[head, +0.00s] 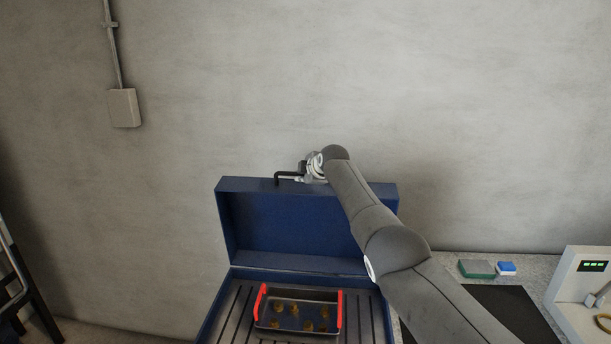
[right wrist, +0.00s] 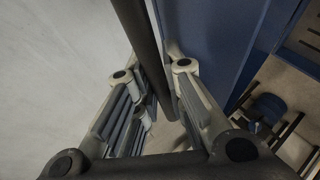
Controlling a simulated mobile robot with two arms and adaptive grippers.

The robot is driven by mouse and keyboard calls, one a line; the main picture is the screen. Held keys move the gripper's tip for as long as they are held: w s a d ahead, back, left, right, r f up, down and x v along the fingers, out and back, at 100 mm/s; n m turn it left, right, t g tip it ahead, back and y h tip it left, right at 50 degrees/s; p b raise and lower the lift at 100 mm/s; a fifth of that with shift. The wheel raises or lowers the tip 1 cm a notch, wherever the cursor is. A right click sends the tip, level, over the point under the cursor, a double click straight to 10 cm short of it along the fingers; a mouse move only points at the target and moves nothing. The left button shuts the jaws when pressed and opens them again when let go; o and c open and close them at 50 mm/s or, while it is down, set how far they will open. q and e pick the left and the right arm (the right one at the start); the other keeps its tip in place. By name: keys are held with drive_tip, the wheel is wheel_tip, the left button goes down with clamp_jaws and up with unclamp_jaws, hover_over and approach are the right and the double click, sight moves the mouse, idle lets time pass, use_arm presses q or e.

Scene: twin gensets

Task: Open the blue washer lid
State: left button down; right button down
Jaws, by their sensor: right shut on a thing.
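The blue washer lid (head: 290,222) stands raised, close to upright, at the back of the blue washer (head: 217,318). Its black handle (head: 286,175) is at the lid's top edge. My right gripper (head: 302,172) is at this handle, with its arm reaching across the lid's right side. In the right wrist view the dark handle bar (right wrist: 142,45) passes between the fingers, which are shut on it. The lid's blue face (right wrist: 212,40) is beside them. My left gripper is not in view.
Inside the washer, a dark basket (head: 298,297) with red handles holds several brass-coloured parts on a slatted floor. The grey wall is close behind the lid.

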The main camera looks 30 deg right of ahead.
drive_tip(key=c, duration=1.5)
unclamp_jaws()
drive_tip(key=shift+r, duration=0.1)
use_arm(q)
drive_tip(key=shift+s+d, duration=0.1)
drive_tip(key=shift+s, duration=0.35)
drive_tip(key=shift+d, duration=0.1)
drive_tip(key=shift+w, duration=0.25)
use_arm(e)
drive_tip(key=shift+s, duration=0.1)
drive_tip(key=shift+s, duration=0.1)
drive_tip(key=shift+s+r, duration=0.15)
drive_tip(key=shift+r, duration=0.05)
drive_tip(key=shift+v, duration=5.65)
